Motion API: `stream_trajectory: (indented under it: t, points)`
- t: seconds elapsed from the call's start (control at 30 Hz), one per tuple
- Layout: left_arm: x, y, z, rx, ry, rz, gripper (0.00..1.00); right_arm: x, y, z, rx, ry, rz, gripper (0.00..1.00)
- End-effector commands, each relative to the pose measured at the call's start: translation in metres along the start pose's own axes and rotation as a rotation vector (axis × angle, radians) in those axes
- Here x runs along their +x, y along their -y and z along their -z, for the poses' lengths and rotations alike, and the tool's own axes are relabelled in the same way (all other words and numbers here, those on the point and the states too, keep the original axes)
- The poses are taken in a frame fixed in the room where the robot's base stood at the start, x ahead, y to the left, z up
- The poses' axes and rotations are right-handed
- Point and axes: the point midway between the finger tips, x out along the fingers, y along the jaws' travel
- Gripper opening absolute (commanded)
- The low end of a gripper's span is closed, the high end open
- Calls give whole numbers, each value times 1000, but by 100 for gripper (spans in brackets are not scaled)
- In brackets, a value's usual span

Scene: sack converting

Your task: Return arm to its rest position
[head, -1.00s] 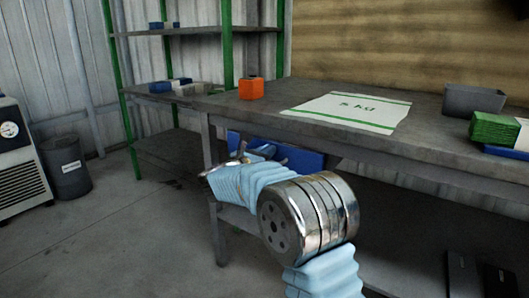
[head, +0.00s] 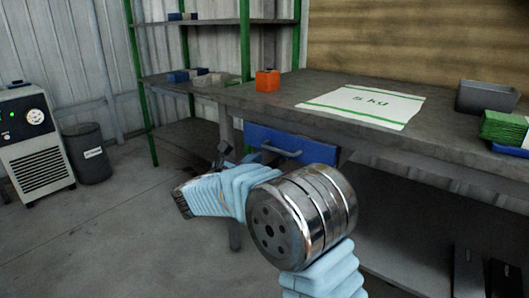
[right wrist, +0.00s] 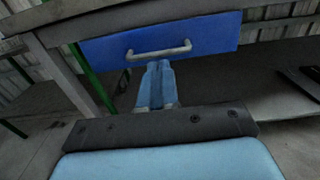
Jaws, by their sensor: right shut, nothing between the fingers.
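My right arm reaches in from the bottom of the head view in a pale blue sleeve with a metal joint. My right gripper (head: 226,152) is small and partly hidden behind the sleeve there, left of the blue drawer (head: 312,151). In the right wrist view its two blue fingers (right wrist: 158,68) are shut together with nothing between them. They stand in front of the drawer's metal handle (right wrist: 158,51), apart from it as far as I can tell. The drawer front looks about flush under the workbench (head: 240,98). My left gripper is not in view.
On the bench are an orange box (head: 267,80), a white sack marked 5 kg (head: 372,104), a grey bin (head: 487,98) and a green stack (head: 503,127). A green-post shelf (head: 195,78), dark bin (head: 88,153) and grey machine (head: 35,145) stand left. Floor between is clear.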

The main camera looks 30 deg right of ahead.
Motion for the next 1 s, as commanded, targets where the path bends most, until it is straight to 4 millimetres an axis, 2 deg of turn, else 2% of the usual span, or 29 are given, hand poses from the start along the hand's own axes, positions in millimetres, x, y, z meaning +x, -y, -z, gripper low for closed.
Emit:
stream_trajectory:
  t: [0.23,0.33,0.37,0.47,0.57,0.6,0.67,0.7,0.77,0.8,0.87,0.9,0.97,1.0]
  points:
    - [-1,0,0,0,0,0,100,-8,0,1,-1,-2,0,0]
    - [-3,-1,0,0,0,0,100,-7,-1,16,-5,-44,-6,0]
    - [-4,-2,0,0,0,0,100,-6,-1,26,-6,-74,-8,0]
    - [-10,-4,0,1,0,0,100,-7,2,80,-3,-238,-14,0]
    - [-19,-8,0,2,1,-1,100,-20,14,160,31,-487,12,0]
    - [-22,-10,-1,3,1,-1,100,-30,22,194,55,-597,39,0]
    - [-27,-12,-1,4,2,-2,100,-50,38,241,104,-761,98,0]
    - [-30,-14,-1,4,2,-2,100,-66,50,270,145,-870,149,0]
    - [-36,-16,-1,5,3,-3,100,-95,69,310,223,-1032,253,0]
    - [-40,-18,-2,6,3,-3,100,-118,83,334,286,-1136,340,0]
    - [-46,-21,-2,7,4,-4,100,-156,104,364,405,-1287,505,0]
    - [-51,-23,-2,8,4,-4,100,-184,118,380,504,-1376,643,0]
    - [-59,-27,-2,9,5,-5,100,-226,136,397,686,-1478,894,0]
    - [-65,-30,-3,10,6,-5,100,-251,145,403,827,-1511,1079,0]
